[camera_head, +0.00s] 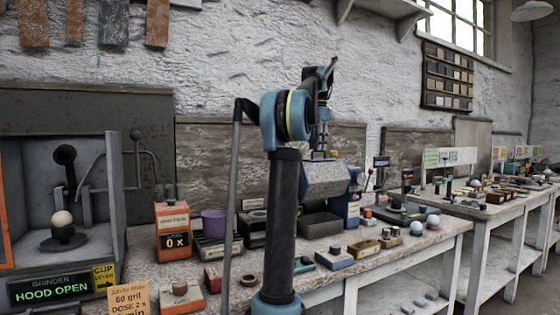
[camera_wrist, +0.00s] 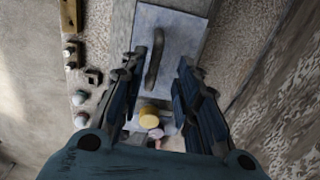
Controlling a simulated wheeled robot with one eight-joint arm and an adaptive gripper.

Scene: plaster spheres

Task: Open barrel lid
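The barrel is a grey, flat-sided metal body (camera_head: 326,180) on the bench in the head view, just right of my arm's dark column. In the wrist view a pale grey flat panel, seemingly its lid (camera_wrist: 185,22), carries a dark curved bar handle (camera_wrist: 155,58). My gripper (camera_wrist: 163,60) is open over the panel, one finger on each side of the handle, with gaps on both sides. How far the fingertips are above the panel is unclear. My gripper also shows above the barrel in the head view (camera_head: 322,150). The panel looks closed; its edges are partly hidden by the fingers.
A yellow round knob-like thing (camera_wrist: 149,116) lies below the panel in the wrist view.

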